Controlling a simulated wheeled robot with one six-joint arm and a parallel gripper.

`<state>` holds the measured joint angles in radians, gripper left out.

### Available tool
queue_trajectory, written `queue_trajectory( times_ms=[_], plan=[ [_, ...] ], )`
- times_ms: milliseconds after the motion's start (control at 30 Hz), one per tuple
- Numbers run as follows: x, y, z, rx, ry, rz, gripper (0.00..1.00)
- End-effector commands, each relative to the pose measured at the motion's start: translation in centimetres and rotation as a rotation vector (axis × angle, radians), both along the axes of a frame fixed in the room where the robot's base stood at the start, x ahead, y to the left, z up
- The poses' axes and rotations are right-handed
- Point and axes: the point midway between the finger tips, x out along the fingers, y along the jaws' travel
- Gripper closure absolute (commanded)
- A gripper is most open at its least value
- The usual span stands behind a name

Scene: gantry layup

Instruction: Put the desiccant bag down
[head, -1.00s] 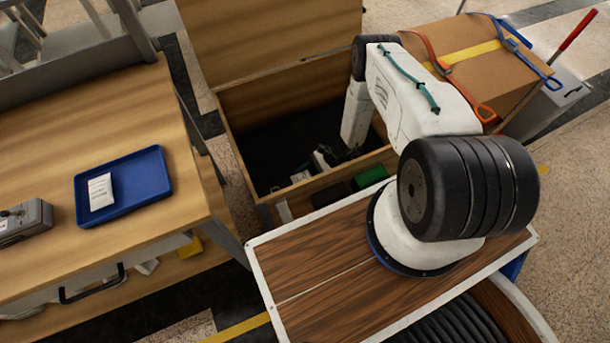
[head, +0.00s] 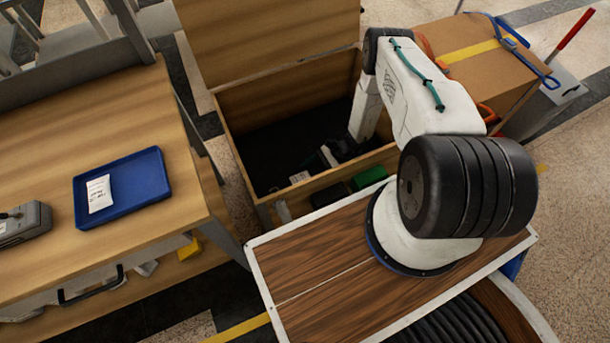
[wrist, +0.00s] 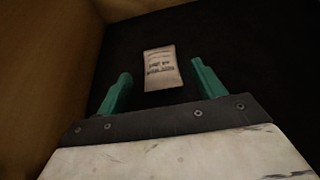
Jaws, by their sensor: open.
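A small white desiccant bag (head: 299,177) with printed text lies on the dark floor of the open wooden crate (head: 232,160). In the wrist view the bag (wrist: 162,68) lies flat, print up, near the crate's wooden wall. My gripper (wrist: 158,75) is open, its two green fingers spread to either side of the bag in that view. There is dark space between the bag and each finger, and nothing is held. In the head view my arm reaches down into the crate, and the fingers are too small to make out clearly.
A blue tray (head: 145,180) with another white printed packet (head: 99,193) sits on the wooden bench at left, near a grey device (head: 25,222). The crate's raised lid (head: 265,40) stands behind. A strapped cardboard box (head: 480,60) stands at right.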

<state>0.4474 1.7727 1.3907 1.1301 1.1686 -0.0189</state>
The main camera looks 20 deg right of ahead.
Motion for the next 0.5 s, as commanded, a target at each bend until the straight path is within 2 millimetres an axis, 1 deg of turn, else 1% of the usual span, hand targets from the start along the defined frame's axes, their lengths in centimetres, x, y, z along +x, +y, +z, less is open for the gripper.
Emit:
queue_trajectory(
  times_ms=[33, 233, 400, 500],
  plan=[
    [0.1, -1.3, 0.5, -0.001, -0.003, -0.004, 0.31],
    [0.0, -5.1, 2.0, -0.002, -0.002, -0.004, 0.31],
    [0.1, -7.0, 2.9, 0.000, -0.001, -0.002, 0.31],
    [0.0, -7.5, 3.1, 0.000, 0.000, -0.001, 0.31]
  ],
)
